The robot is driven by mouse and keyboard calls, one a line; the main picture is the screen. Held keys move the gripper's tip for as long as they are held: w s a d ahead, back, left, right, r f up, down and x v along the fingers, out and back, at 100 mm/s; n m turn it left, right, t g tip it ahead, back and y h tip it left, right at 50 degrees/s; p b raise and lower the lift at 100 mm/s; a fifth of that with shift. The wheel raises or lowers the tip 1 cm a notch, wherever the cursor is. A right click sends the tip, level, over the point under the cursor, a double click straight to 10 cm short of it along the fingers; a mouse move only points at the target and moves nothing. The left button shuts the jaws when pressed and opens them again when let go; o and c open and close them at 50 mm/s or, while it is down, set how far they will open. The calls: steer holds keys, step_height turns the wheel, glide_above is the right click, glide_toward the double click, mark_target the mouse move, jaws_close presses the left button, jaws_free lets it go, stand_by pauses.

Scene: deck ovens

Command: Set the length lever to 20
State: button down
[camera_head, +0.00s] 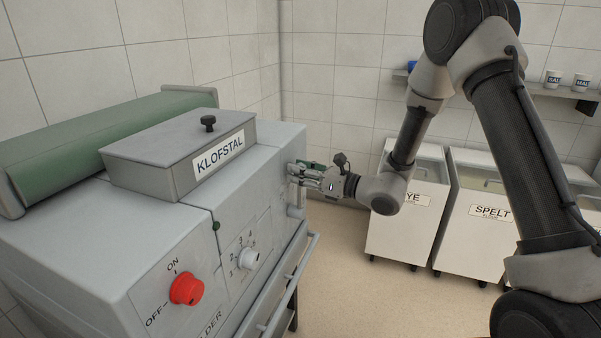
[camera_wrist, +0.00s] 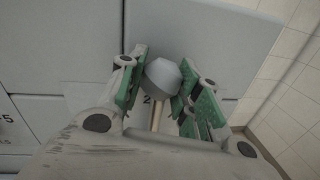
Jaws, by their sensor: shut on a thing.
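My gripper (camera_head: 300,174) is at the right end of the grey machine's front in the head view. In the wrist view my gripper (camera_wrist: 160,88) has its green-padded fingers on both sides of a grey rounded knob, the length lever (camera_wrist: 163,74), and is shut on it. A pale stem runs down below the knob. A "2" shows on the panel just behind it; the rest of the scale is hidden by my gripper. In the head view my gripper covers most of the lever, and its setting cannot be read.
Flour bins (camera_head: 478,219) stand behind my arm. Floor between is clear.

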steer(key=shift+s+a+f+n, duration=0.1)
steer(key=shift+s+a+n, duration=0.2)
steer(key=shift+s+n, duration=0.4)
steer(key=shift+s+a+f+n, duration=0.1)
steer(key=shift+s+a+n, duration=0.15)
steer(key=shift+s+n, duration=0.4)
steer(key=shift+s+a+f+n+y, duration=0.2)
steer(key=shift+s+n, duration=0.25)
steer(key=shift+s, duration=0.15)
steer(key=shift+s+a+f+n+y, duration=0.1)
steer(key=shift+s+a+f+n, duration=0.1)
steer(key=shift+s+n, duration=0.3)
steer(key=shift+s+a+f+n, duration=0.15)
steer(key=shift+s+f+n, duration=0.1)
steer(key=shift+s+n, duration=0.25)
steer(key=shift+s+a+f+n, duration=0.15)
steer(key=shift+s+f+n, duration=0.05)
steer(key=shift+s+n, duration=0.25)
steer(key=shift+s, duration=0.1)
steer(key=c, duration=1)
jaws_free()
steer(key=shift+d, duration=0.15)
glide_toward(278, 187)
steer(key=v, duration=0.6)
steer(key=shift+s+f, duration=0.1)
steer(key=shift+f, duration=0.15)
